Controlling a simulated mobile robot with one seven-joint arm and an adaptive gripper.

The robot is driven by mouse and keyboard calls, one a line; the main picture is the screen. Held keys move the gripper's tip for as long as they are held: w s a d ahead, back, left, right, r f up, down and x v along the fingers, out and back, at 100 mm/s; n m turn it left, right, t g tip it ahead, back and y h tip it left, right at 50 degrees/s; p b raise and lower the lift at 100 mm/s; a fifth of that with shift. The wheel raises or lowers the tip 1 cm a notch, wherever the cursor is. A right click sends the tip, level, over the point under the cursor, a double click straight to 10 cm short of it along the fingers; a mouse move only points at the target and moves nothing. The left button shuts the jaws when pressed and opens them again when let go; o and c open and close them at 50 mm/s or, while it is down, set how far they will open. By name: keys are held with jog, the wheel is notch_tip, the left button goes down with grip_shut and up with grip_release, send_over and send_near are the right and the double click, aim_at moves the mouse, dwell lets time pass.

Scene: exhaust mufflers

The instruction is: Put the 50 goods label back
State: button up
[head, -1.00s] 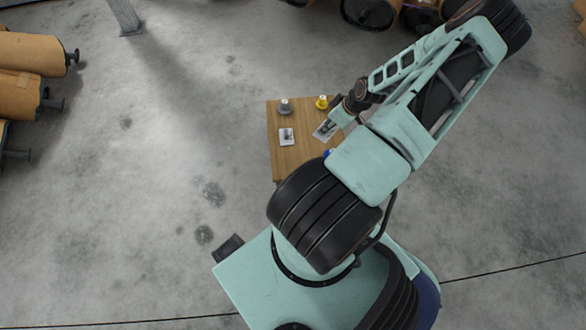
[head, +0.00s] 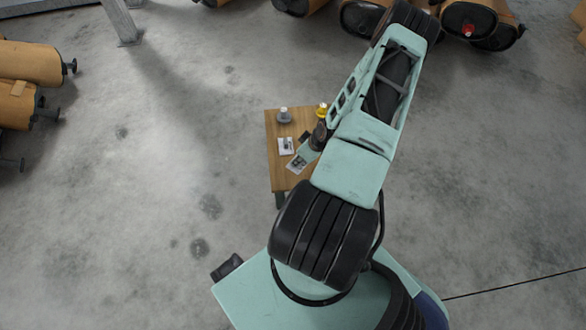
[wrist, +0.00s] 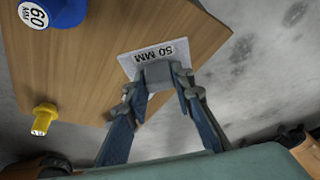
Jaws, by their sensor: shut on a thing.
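A white label card reading "50 MM" (wrist: 153,54) is in my gripper (wrist: 158,86) in the wrist view. The fingers are closed on the grey block (wrist: 159,72) on its face.
Brown mufflers (head: 30,64) lie left and at the back.

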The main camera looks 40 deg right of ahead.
aim_at(293, 167)
jog(key=shift+w+a+f, duration=0.25)
jog(key=shift+a+f, duration=0.1)
jog(key=shift+f, duration=0.2)
jog(key=shift+w+a+f, duration=0.2)
jog(key=shift+a+f, duration=0.15)
jog(key=shift+f, duration=0.15)
jog(key=shift+w+a+f+b, duration=0.15)
jog(key=shift+f+b, duration=0.35)
jog(key=shift+f, duration=0.45)
jog(key=shift+a+f+b, duration=0.1)
jog(key=shift+f+b, duration=0.4)
jog(key=shift+f, duration=0.4)
jog(key=shift+f, duration=0.2)
jog(key=o, duration=0.8)
jog(key=shift+c, duration=0.2)
jog(key=shift+r, duration=0.15)
jog(key=shift+r, duration=0.25)
jog(key=p+v, duration=0.3)
jog(key=v, duration=0.8)
jog(key=shift+r+p, duration=0.25)
jog(key=shift+p, duration=0.15)
